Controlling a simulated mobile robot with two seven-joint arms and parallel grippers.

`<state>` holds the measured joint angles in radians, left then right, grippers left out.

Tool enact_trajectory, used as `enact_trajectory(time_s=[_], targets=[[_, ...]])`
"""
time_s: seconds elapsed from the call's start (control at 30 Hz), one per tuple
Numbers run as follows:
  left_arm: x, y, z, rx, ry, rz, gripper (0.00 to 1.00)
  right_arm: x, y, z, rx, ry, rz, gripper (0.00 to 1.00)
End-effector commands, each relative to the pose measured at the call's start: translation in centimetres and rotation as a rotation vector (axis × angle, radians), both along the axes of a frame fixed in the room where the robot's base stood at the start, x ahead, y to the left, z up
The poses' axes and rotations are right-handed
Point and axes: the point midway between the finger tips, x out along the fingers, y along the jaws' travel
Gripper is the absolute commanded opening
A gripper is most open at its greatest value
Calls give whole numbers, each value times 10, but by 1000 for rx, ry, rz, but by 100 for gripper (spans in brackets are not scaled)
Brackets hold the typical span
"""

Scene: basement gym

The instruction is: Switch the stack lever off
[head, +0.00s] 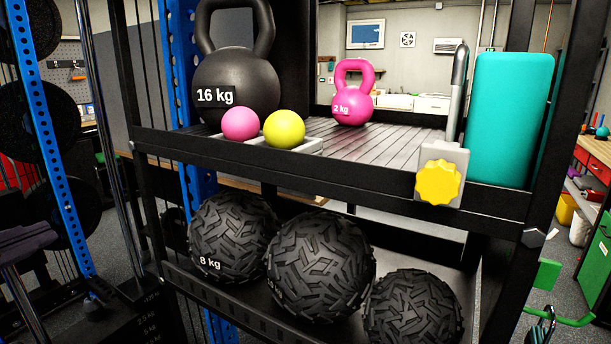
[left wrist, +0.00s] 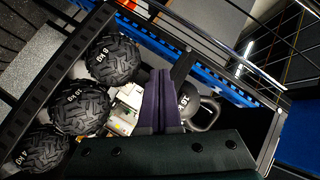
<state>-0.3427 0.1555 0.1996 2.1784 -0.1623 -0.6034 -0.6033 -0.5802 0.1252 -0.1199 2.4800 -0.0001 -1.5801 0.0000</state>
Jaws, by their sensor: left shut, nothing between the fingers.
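A grey metal lever (head: 458,95) stands upright at the right end of the rack's upper shelf in the head view. Below it, a grey block on the shelf's front rail carries a yellow scalloped knob (head: 438,182). I see no on or off marking. My left gripper (head: 28,240) is at the far left edge, well away from the lever, shut and empty. Its dark purple fingers (left wrist: 161,85) lie together in the left wrist view, where the lever cannot be made out. My right gripper is not in view.
The upper shelf holds a black 16 kg kettlebell (head: 237,85), a pink kettlebell (head: 353,95), pink and yellow balls, and a teal block (head: 508,118) close right of the lever. Black textured balls (head: 320,265) fill the lower shelf. A blue upright (head: 55,140) stands left.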

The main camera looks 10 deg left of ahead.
Motion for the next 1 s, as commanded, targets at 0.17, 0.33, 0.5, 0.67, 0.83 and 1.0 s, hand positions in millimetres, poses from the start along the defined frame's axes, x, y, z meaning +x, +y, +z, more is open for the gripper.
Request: enact_trajectory(time_s=[0.17,0.33,0.5,0.67,0.83,1.0], targets=[[-25,-29,67,-202,159,32,0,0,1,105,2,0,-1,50],[-57,-58,111,-378,318,81,0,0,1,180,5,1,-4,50],[-97,-88,160,-532,489,146,0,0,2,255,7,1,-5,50],[-137,-114,209,-649,647,216,0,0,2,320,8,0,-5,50],[-171,-132,242,-722,772,279,0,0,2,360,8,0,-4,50],[-186,-140,251,-747,823,308,0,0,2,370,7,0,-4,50]])
